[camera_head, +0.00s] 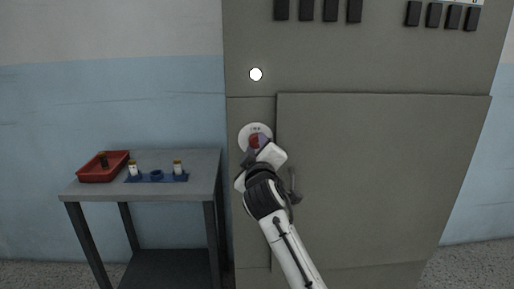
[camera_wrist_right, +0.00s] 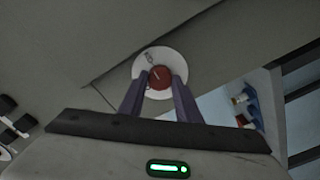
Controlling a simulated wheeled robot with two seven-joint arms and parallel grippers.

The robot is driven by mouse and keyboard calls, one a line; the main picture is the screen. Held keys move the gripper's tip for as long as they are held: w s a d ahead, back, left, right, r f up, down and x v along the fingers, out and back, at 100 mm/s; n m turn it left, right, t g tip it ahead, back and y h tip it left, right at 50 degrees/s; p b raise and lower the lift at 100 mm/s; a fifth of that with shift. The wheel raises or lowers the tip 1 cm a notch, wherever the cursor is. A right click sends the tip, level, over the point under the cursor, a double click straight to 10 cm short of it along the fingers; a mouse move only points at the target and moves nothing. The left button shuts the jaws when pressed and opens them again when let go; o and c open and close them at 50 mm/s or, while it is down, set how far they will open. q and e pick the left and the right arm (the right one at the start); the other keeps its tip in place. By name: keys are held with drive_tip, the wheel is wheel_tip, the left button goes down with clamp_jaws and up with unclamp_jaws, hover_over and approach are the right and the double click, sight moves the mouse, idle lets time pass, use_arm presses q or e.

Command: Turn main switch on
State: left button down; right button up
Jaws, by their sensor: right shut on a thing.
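The main switch is a red rotary knob (camera_head: 256,141) on a round white plate (camera_head: 249,131), set on the grey cabinet's left part. My right gripper (camera_head: 255,148) is at the knob and partly covers it in the head view. In the right wrist view the red knob (camera_wrist_right: 159,77) sits between the two fingers of the right gripper (camera_wrist_right: 159,82), which are shut on it. The white plate (camera_wrist_right: 150,58) shows around the knob, with a pale line mark on the red face. My left gripper is not in view.
A grey cabinet (camera_head: 380,180) with a raised door panel fills the middle. A white round light (camera_head: 256,74) and black switches (camera_head: 331,11) are above. At left, a grey table (camera_head: 190,160) holds a red tray (camera_head: 84,176) and a blue holder (camera_head: 143,178) with small cylinders.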

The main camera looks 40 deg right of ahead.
idle(0.4)
drive_tip(key=o, duration=1.1)
drive_tip(key=shift+c, duration=0.2)
drive_tip(key=v, duration=1)
drive_tip(key=shift+s, duration=0.15)
